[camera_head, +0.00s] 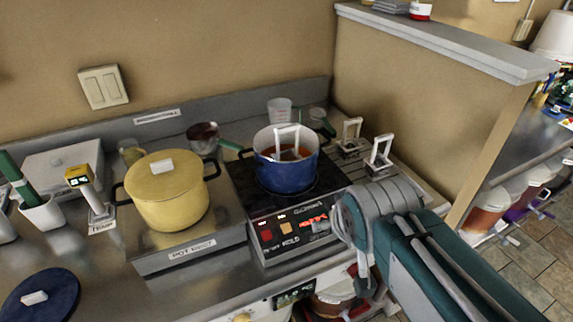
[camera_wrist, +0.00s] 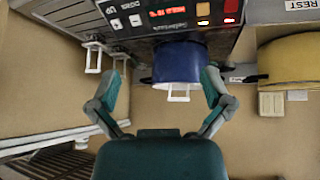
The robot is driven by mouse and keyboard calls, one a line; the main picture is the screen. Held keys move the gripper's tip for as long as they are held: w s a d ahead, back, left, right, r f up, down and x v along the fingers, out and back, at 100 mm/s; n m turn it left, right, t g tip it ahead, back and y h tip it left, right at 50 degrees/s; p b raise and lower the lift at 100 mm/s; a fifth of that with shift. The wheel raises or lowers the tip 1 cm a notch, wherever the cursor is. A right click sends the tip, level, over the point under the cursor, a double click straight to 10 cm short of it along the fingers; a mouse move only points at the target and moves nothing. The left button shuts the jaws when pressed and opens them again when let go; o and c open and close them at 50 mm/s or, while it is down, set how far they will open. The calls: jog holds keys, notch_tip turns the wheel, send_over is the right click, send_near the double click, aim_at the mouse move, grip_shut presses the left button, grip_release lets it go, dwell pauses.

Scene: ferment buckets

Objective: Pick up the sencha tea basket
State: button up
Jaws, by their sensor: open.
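A white-handled basket (camera_head: 287,135) stands in the blue pot (camera_head: 287,172), with reddish-brown liquid around it. Two more baskets with pale upright handles, one at the back (camera_head: 351,130) and one in front (camera_head: 380,152), stand right of the cooker. I cannot read which one is sencha. In the wrist view, which looks upside down, my gripper (camera_wrist: 160,76) is open and empty. Its fingers spread either side of the blue pot (camera_wrist: 180,62) and its basket handle (camera_wrist: 178,94), with no contact visible. The two other handles (camera_wrist: 93,57) show left of the fingers. In the head view my arm hides my gripper.
The pot sits on a black cooker (camera_head: 290,225) with a lit panel. A yellow lidded pot (camera_head: 170,198) stands on the "POT REST" to its left. A measuring cup (camera_head: 279,111) is behind. A partition wall (camera_head: 430,110) bounds the right. A blue lid (camera_head: 40,298) lies front left.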

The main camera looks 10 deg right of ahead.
jog(key=w+d+t, duration=0.2)
jog(key=w, duration=0.3)
jog(key=n+t+y, duration=0.3)
jog(key=t+y, duration=0.1)
jog(key=t, duration=0.1)
send_over(287, 157)
jog(key=shift+f, duration=1.35)
jog(key=c, duration=1)
